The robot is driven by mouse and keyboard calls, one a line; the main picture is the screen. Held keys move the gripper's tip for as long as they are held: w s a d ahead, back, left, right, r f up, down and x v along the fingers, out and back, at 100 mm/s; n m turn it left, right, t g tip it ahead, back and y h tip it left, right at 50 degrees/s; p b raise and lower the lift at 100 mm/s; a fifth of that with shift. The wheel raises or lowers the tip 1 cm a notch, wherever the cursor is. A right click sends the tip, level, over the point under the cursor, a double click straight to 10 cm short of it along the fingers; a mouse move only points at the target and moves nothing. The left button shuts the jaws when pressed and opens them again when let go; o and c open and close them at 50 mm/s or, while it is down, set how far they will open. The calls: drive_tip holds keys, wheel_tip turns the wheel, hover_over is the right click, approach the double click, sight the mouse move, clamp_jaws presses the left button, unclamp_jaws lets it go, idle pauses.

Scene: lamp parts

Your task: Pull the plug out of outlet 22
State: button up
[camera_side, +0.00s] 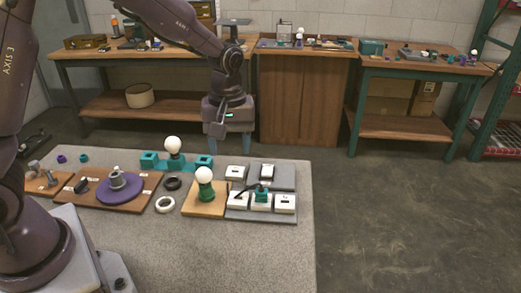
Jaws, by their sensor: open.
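A teal plug (261,192) with a dark top stands on the middle white outlet (261,206) of the front row. It looks seated, though its prongs are hidden. Outlet numbers are too small to read, so I cannot tell which is 22. A thin dark cord seems to run left from the plug. My gripper (229,138) hangs above and behind the outlets, pointing down, with its fingers apart and nothing between them. It is clear of the plug.
More white outlets (235,172) sit on the grey panels around the plug. Close on the left, a white bulb (204,175) stands in a green socket on a yellow board (190,205). Another bulb (173,144) rises from a teal base. The grey table (230,255) is bare in front.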

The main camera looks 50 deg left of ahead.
sight(261, 187)
drive_tip(key=w+f+n, duration=0.6)
drive_tip(key=w+n, duration=0.2)
drive_tip(key=n, duration=0.7)
drive_tip(key=f, duration=1.2)
drive_tip(key=shift+w+a+f, duration=0.1)
drive_tip(key=shift+a+f, duration=0.05)
drive_tip(key=shift+a, duration=0.05)
clamp_jaws()
drive_tip(key=shift+r, duration=1)
drive_tip(key=shift+r, duration=0.65)
